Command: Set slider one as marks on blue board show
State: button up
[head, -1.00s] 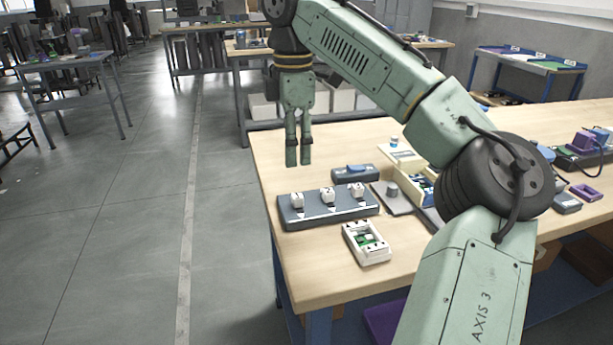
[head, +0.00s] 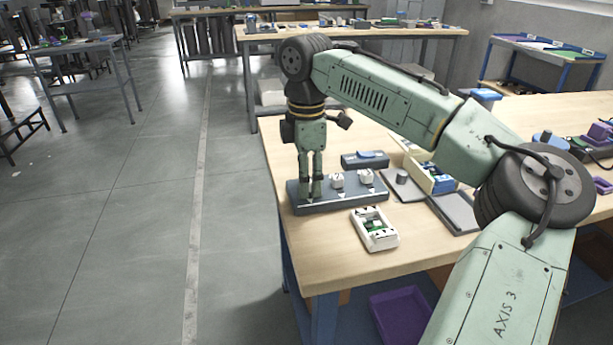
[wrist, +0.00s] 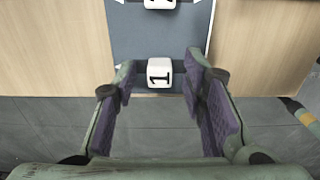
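A grey-blue slider panel (head: 345,201) lies near the left front corner of the wooden table, with white numbered knobs on it. Knob 2 (head: 337,181) and a third knob (head: 366,177) show in the head view. My gripper (head: 311,195) points down at the panel's left end and hides knob 1 there. In the wrist view, knob 1 (wrist: 159,73) sits between my fingertips, with a gap on each side, so the gripper is open around it. White marks flank the knob's track. Coloured boards (head: 545,46), some blue, lie on a far right stand; their marks are too small to read.
A white case with a green part (head: 374,229) lies in front of the panel. A grey plate with a round knob (head: 402,184) is to the right. The floor left of the table is clear.

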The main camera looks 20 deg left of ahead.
jog(key=shift+c, duration=0.2)
grip_shut()
dwell(0.6)
